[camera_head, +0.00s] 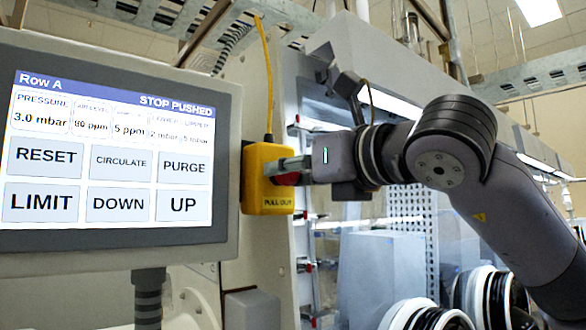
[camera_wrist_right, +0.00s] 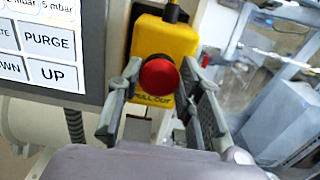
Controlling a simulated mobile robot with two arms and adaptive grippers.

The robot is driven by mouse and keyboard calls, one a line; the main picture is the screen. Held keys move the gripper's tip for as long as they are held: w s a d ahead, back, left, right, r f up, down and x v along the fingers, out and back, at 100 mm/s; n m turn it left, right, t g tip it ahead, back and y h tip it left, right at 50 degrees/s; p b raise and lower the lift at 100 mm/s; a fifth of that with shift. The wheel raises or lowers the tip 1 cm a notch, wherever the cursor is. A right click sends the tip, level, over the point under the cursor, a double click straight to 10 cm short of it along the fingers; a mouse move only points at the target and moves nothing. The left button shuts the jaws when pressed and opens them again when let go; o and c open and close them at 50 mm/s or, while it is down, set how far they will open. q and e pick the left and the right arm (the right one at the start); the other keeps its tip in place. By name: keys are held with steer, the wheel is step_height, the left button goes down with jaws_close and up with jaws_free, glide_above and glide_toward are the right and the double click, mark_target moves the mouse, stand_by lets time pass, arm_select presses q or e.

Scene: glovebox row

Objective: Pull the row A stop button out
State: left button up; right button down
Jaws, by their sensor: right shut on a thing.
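The row A stop button is a red mushroom button (camera_wrist_right: 159,78) on a yellow box (camera_head: 254,180) marked "PULL OUT", beside the screen. My right gripper (camera_head: 288,172) reaches the box from the right and is shut on the red button, hiding most of it in the head view. In the right wrist view the fingers (camera_wrist_right: 160,92) stand on either side of the button. The Row A screen (camera_head: 110,150) reads "STOP PUSHED". My left gripper is not in view.
The screen's right edge is close to the left of the yellow box. A yellow cable (camera_head: 265,75) runs up from the box. Glovebox ports (camera_head: 430,315) with white rings and a clear panel stand at the lower right. A grey block (camera_head: 252,309) sits below the box.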

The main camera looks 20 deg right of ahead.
steer(key=shift+s+d+b, duration=0.25)
steer(key=shift+s+b, duration=0.45)
steer(key=shift+b, duration=0.35)
steer(key=c, duration=1.5)
jaws_free()
steer(key=shift+c, duration=0.2)
steer(key=o, duration=0.4)
steer(key=shift+s+d, duration=0.15)
steer(key=shift+s, duration=0.2)
steer(key=shift+w, duration=0.15)
